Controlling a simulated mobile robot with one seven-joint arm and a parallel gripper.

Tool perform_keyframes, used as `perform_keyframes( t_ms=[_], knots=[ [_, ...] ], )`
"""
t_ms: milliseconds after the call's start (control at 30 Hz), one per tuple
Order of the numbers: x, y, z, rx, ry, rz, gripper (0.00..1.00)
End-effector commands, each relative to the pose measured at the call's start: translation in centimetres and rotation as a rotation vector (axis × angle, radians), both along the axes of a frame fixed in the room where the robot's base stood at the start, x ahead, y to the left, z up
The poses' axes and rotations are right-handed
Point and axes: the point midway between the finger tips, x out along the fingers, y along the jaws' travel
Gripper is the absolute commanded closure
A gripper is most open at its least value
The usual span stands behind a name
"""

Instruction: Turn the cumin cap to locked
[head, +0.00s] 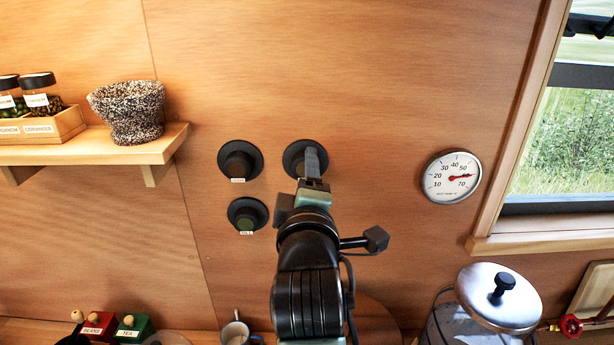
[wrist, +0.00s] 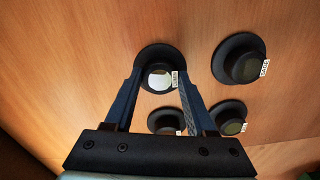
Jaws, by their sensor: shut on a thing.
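Black round capped holders are fixed to the wooden wall. My gripper (head: 312,165) reaches the upper-right one in the head view, the black cap (head: 293,157). In the wrist view, my gripper's two fingers (wrist: 160,85) lie on either side of this same cap, with its pale round face (wrist: 160,78) between them, and are shut on it. A small white label (wrist: 175,80) beside the cap is too small to read surely, so I cannot confirm cumin by its text. Whether the cap is turned to locked I cannot tell.
Two neighbouring holders, an upper-left one (head: 238,160) and a lower-left one (head: 246,213), sit close by. Another (wrist: 228,117) shows in the wrist view. A dial thermometer (head: 452,177) and a shelf (head: 100,146) with a speckled mortar (head: 130,108) flank the arm.

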Motion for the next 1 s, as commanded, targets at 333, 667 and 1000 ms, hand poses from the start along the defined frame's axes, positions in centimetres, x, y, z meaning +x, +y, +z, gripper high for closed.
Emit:
perform_keyframes(
  t_ms=[333, 667, 1000],
  knots=[
    [0.0, 0.02, 0.05, -0.045, 0.0, 0.0, 1.0],
    [0.0, 0.02, 0.06, -0.045, -0.001, 0.0, 0.37],
    [0.0, 0.01, 0.03, -0.043, 0.0, 0.0, 0.14]
  ],
)
